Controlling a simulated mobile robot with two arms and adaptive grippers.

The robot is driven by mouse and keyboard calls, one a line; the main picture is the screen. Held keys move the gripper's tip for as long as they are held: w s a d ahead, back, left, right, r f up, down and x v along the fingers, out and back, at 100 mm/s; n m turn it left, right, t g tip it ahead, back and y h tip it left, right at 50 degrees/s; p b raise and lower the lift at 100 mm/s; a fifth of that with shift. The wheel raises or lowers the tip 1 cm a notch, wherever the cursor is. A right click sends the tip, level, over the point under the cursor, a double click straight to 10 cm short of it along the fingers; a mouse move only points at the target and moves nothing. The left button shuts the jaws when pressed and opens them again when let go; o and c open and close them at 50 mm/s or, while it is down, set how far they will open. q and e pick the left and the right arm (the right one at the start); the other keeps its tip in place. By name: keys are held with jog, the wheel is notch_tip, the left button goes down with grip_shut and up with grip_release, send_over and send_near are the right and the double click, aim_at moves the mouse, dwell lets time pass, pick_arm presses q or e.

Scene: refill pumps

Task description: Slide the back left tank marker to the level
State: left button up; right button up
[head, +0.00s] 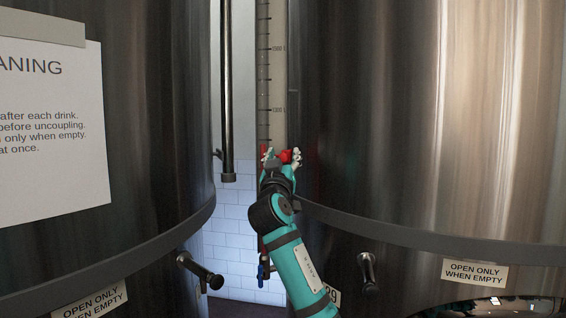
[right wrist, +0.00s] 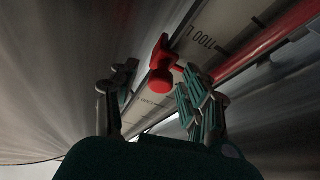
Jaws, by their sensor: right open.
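The red marker (head: 286,155) sits at the right edge of a tall pale scale strip (head: 278,75) between two steel tanks. In the right wrist view the marker (right wrist: 161,77) is a red knob beside the "1100 L" mark. My right gripper (head: 281,156) is open at the marker. In the wrist view its two fingers (right wrist: 160,88) stand on either side of the knob, with gaps visible. Red liquid shows in the sight tube (right wrist: 293,34) along the scale. My left gripper is not in view.
A left tank (head: 160,120) with a paper sign (head: 50,140) and a right tank (head: 400,120) flank the narrow gap. A dark vertical pipe (head: 227,90) hangs left of the scale. A blue valve handle (head: 262,272) and tap levers (head: 200,272) are below.

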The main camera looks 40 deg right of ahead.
jog(key=v, duration=1.2)
jog(key=shift+f, duration=0.1)
